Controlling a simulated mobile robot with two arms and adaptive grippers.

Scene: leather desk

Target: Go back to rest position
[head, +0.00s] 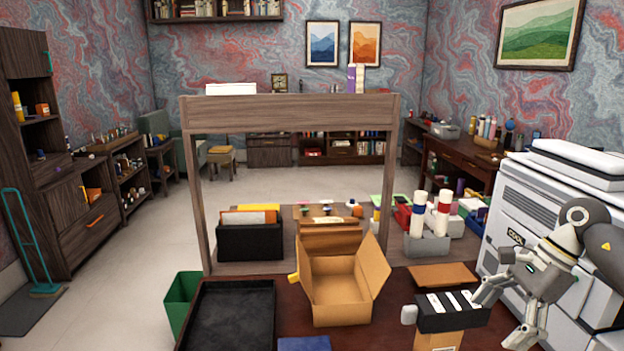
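My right gripper (500,318) is at the lower right of the head view, on an arm that comes in from the right. Its two fingers are spread apart, and I see nothing held between them. It is just right of a black block with white stripes (452,311), which sits above a cardboard-coloured piece. I cannot tell whether a finger touches the block. My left gripper is not in view.
An open cardboard box (341,303) stands mid-desk, with a black tray (233,318) to its left. A black file holder (250,241) and a grey holder with bottles (427,245) stand behind. A white machine (520,215) is close behind my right arm.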

